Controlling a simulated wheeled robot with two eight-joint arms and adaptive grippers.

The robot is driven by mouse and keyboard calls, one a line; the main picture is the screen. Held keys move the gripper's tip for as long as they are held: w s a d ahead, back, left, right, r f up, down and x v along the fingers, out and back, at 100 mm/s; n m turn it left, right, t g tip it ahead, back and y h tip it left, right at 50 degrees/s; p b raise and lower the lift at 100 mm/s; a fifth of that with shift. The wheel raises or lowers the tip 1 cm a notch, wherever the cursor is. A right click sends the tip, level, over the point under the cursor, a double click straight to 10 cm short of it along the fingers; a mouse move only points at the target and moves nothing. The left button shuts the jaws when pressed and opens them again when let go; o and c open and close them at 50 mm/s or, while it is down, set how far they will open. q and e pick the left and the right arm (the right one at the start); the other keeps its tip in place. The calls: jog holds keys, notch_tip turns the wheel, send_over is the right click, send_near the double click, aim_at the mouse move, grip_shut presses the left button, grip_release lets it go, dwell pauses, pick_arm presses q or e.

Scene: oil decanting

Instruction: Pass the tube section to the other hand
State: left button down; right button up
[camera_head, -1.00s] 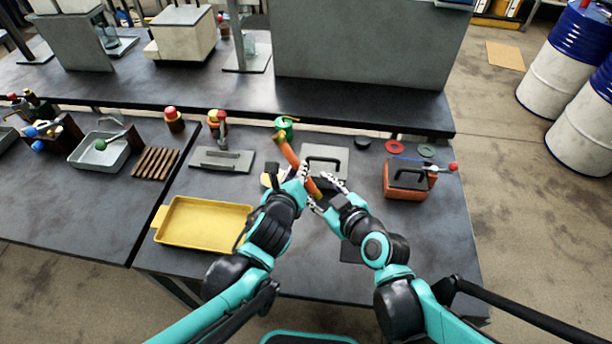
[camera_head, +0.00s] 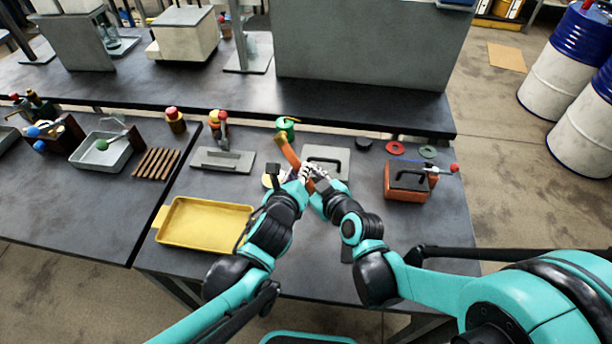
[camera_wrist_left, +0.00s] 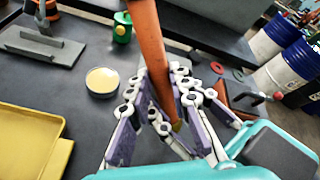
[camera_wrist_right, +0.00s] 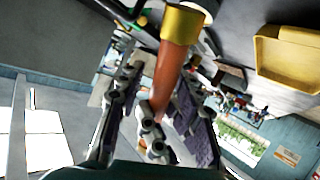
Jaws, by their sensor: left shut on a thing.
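The tube section is an orange-brown tube (camera_head: 289,153) held at a slant above the middle of the table. It shows large in the left wrist view (camera_wrist_left: 151,50). In the right wrist view the tube (camera_wrist_right: 168,75) has a brass-coloured end. My left gripper (camera_head: 304,172) is shut on the tube. My right gripper (camera_head: 320,181) is close beside it, at the tube's lower part. In the right wrist view its fingers (camera_wrist_right: 155,115) stand apart on either side of the tube, with a gap showing. The tube's lower end is mostly hidden by the fingers in the head view.
A yellow tray (camera_head: 204,224) lies at the left front of the table. A grey plate with a handle (camera_head: 326,160) lies behind the grippers, and a green can (camera_head: 286,126) stands behind. An orange-brown box (camera_head: 409,183) stands to the right. The front right table area is clear.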

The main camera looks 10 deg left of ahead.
grip_shut()
pick_arm(q)
jog(key=c, duration=1.3)
grip_release()
jog(key=shift+v, duration=5.95)
jog(key=s+a+f+n+g, duration=0.1)
jog(key=a+f+n+g, duration=0.1)
jog(key=n, duration=0.8)
jog(key=s+a+f+n+g, duration=0.1)
jog(key=a+n, duration=0.3)
jog(key=n, duration=0.6)
jog(key=s+a+f+n+g+y, duration=0.1)
jog(key=a+f+n+g, duration=0.2)
jog(key=n, duration=0.7)
jog(key=shift+f, duration=0.5)
